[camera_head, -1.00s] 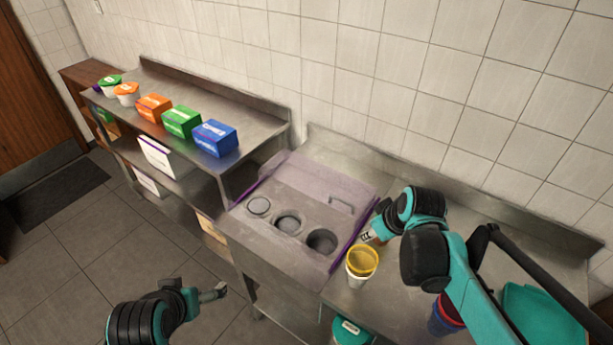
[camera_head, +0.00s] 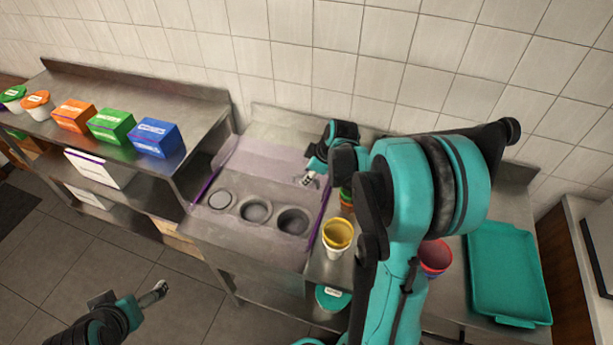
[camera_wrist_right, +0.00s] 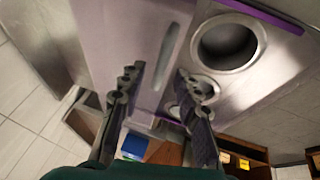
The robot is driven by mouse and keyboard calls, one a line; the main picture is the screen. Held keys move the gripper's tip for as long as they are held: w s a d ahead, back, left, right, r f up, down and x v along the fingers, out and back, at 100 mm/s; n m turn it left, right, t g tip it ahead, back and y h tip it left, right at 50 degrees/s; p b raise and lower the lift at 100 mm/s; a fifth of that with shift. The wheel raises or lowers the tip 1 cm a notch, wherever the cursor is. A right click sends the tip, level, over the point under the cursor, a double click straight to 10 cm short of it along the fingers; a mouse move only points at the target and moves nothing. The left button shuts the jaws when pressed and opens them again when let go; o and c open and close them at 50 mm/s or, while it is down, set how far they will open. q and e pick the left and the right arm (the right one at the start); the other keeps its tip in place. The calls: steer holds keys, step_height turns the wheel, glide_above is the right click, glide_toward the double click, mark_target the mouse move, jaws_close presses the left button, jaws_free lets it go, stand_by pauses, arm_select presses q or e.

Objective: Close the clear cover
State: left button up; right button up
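The clear cover (camera_head: 262,158) is a purple-tinted see-through panel at the back of the steel topping station. The wells in front of it are uncovered. In the right wrist view the cover (camera_wrist_right: 115,40) carries a long pale handle (camera_wrist_right: 165,55). My right gripper (camera_head: 312,182) is over the cover's right part. In the wrist view its fingers (camera_wrist_right: 160,78) are spread, with the handle lying between and just past the tips; I cannot tell if they touch it. The handle is hidden in the head view. My left gripper (camera_head: 158,290) hangs low over the floor, away from the station.
Right of the station stand a yellow-rimmed cup (camera_head: 338,235) and a red cup (camera_head: 435,257). A teal tray (camera_head: 505,265) lies farther right. The left shelf holds a blue box (camera_head: 156,138), a green box (camera_head: 110,126) and an orange box (camera_head: 75,116). A tiled wall stands behind.

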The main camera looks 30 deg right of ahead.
steer(key=shift+w+f, duration=0.15)
steer(key=shift+f, duration=0.25)
jaws_close()
steer(key=s+a+p, duration=0.1)
steer(key=s+a, duration=1)
steer(key=a, duration=0.1)
steer(key=shift+a, duration=0.35)
